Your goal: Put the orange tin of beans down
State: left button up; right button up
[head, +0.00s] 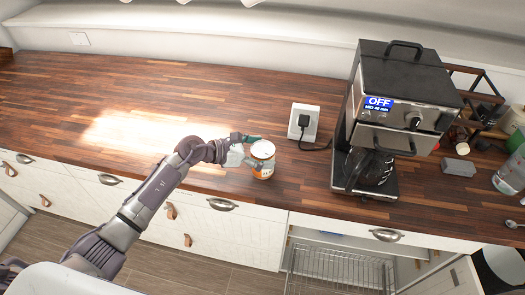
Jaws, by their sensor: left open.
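The orange tin of beans (264,168) stands upright on the wooden countertop (222,88), near its front edge and left of the coffee machine. It has a pale top and an orange and white label. My left gripper (254,152) is open at the tin's left side, with its fingers close around the tin. I cannot tell whether the fingers touch it. My right gripper is not in view.
A black and steel coffee machine (402,95) with a glass pot stands to the right. A socket (304,122) with a plugged cable is behind the tin. The counter's left side is clear.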

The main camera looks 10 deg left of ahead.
pick_arm(q)
jog(key=shift+r, duration=0.1)
jog(key=shift+a+r, duration=0.1)
jog(key=b+v, duration=0.3)
jog(key=v, duration=0.8)
jog(key=shift+s+a+r, duration=0.15)
jog(key=shift+s+a, duration=0.1)
